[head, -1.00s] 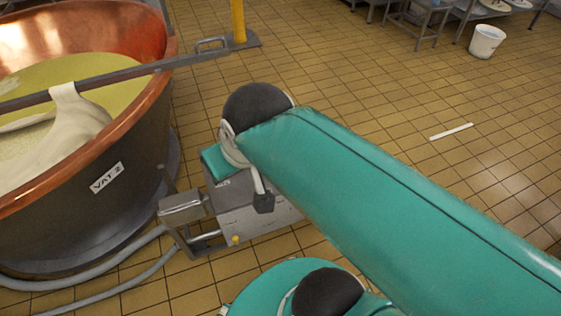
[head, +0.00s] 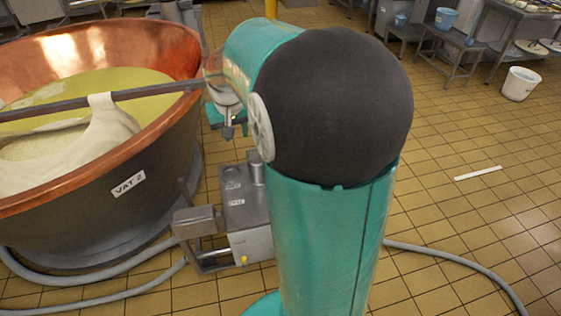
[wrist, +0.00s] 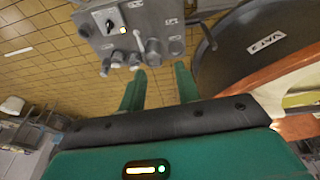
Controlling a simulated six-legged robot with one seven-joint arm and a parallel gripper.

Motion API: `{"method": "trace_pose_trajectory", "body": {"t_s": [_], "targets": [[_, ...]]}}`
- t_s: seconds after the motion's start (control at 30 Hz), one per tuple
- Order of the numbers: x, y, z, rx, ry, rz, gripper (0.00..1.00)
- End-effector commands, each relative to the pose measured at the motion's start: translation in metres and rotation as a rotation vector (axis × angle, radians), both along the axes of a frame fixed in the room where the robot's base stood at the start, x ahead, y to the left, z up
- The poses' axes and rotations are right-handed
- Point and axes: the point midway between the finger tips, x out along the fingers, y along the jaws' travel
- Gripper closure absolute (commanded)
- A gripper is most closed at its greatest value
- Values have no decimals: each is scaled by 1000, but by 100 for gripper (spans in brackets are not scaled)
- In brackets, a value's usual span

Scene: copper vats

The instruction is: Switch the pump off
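In the head view a grey metal pump unit (head: 250,238) stands on the floor beside the copper vat, partly hidden by my arm. In the wrist view a grey metal panel (wrist: 150,18) carries a dark rotary switch (wrist: 108,26) on a pale plate and a small lit yellow lamp (wrist: 123,31). Several knobs or levers line its lower edge. My gripper (wrist: 158,82) shows two green fingers, apart and empty, pointing at the panel and short of the switch. Touch with the lower knobs cannot be told. In the head view my arm mostly hides the gripper.
The copper vat (head: 85,215) marked VAT 2 stands at the left, with a bar across it and pale cloth over the bar. Grey hoses (head: 100,292) lie on the tiled floor. A white bucket (head: 520,83) and metal tables are at the back right. The right floor is mostly clear.

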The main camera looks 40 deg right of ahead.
Motion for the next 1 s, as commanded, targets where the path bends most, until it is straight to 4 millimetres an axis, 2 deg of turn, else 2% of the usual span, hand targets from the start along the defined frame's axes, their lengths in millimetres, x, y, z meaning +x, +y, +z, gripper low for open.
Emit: {"method": "trace_pose_trajectory", "body": {"t_s": [0.03, 0.13, 0.27, 0.37, 0.5, 0.6, 0.7, 0.8, 1.0], "targets": [[7, -25, -18, 12, 22, -44, 67], [17, -68, -50, 34, 48, -120, 67], [21, -126, -99, 67, 80, -221, 67], [17, -168, -141, 97, 101, -299, 67], [1, -224, -205, 143, 124, -410, 67], [-15, -255, -249, 174, 136, -481, 67], [-29, -275, -282, 198, 143, -536, 67], [-38, -287, -303, 214, 147, -567, 67], [-42, -291, -321, 219, 149, -581, 67]]}}
